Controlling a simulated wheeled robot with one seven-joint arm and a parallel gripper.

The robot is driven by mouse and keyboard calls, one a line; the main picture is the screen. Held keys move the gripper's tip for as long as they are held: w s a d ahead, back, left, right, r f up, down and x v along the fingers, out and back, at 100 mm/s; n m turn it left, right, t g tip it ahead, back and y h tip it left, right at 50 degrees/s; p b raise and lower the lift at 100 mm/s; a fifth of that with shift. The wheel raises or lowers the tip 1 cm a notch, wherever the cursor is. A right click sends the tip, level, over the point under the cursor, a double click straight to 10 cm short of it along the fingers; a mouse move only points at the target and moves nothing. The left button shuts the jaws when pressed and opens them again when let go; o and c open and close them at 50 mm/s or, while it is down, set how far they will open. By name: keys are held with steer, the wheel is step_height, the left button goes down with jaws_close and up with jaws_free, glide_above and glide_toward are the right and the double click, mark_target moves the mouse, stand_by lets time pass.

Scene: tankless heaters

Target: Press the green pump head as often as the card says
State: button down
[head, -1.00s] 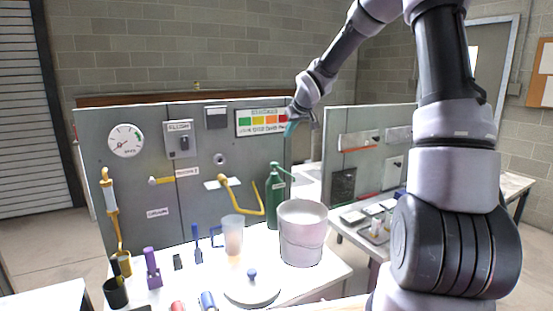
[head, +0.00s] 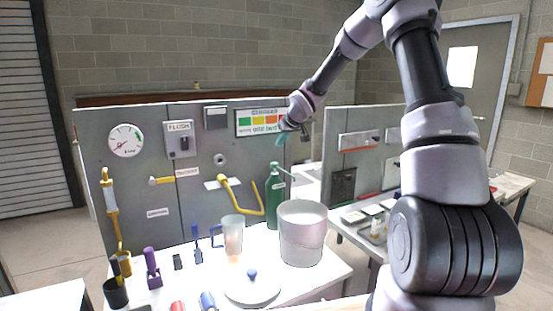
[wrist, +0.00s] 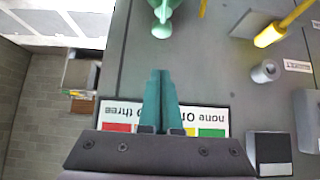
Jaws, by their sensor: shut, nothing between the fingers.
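The green pump bottle (head: 274,205) stands upright on the white table, left of the bucket. Its green pump head (head: 283,168) tops it; it also shows at the top edge of the wrist view (wrist: 162,22). My gripper (head: 280,140) is shut and empty, above the pump head and apart from it. Its teal fingers (wrist: 161,75) point toward the pump head in the wrist view. A card (head: 262,122) with green, yellow, orange and red squares hangs on the panel. In the wrist view it is upside down; "none" and "three" are readable, the middle is hidden by my fingers.
A whitish bucket (head: 302,235) stands close right of the bottle. A yellow bent pipe (head: 240,200) is on the panel to its left. A round gauge (head: 126,140), a frosted cup (head: 232,236) and a blue-knobbed lid (head: 252,288) are further left or in front.

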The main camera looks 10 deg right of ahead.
glide_above(275, 163)
steer(key=s, duration=0.1)
step_height(275, 163, down, 4)
steer(key=shift+s+d+f, duration=0.1)
step_height(275, 163, down, 2)
steer(key=shift+s+f, duration=0.1)
steer(key=shift+d+f, duration=0.1)
steer(key=shift+f, duration=0.5)
steer(key=shift+f, duration=0.95)
